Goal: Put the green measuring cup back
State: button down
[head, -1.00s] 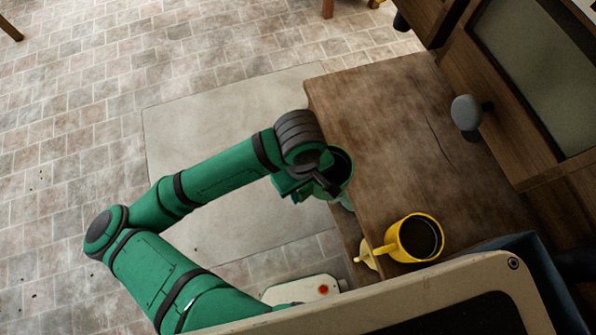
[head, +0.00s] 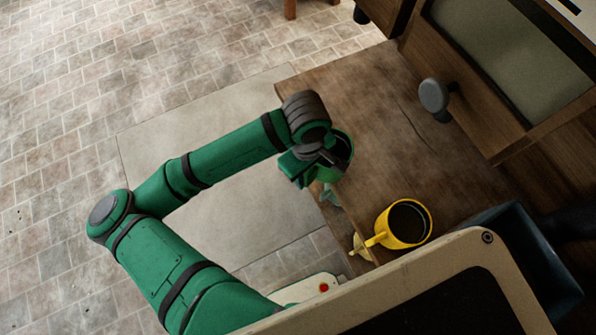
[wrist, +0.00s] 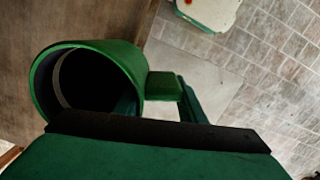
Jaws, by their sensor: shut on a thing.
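The green measuring cup (head: 345,146) is at the left edge of the wooden table (head: 385,115) in the head view, its dark open mouth showing. My gripper (head: 317,168) is shut on the cup's handle side. In the wrist view the cup (wrist: 125,57) fills the upper left, with its handle (wrist: 163,86) between the fingers. I cannot tell whether the cup's base touches the tabletop. A pale green piece (head: 329,196) shows at the table edge just below the cup.
A yellow cup (head: 382,228) with dark contents stands near the table's front edge, beside a yellow piece (head: 360,246) at that edge. A dark blue bin (head: 545,270) is at the lower right. A grey knob (head: 433,96) juts from the wooden cabinet. The table's middle is clear.

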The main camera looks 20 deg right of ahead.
jog(key=shift+w+d+f, duration=0.15)
jog(key=shift+w+d, duration=0.5)
jog(key=shift+d, duration=0.65)
jog(key=shift+w+d+f, duration=0.1)
jog(key=shift+w+d, duration=0.55)
jog(key=shift+d, duration=0.6)
jog(key=shift+w+d+f, duration=0.15)
jog(key=shift+w+d, duration=0.5)
jog(key=shift+d, duration=0.65)
jog(key=shift+d+f, duration=0.1)
jog(key=shift+f, duration=0.7)
jog(key=c, duration=1.1)
grip_release()
jog(key=shift+w, duration=0.1)
jog(key=r, duration=1)
jog(key=shift+w+r, duration=0.3)
jog(key=shift+r, duration=0.05)
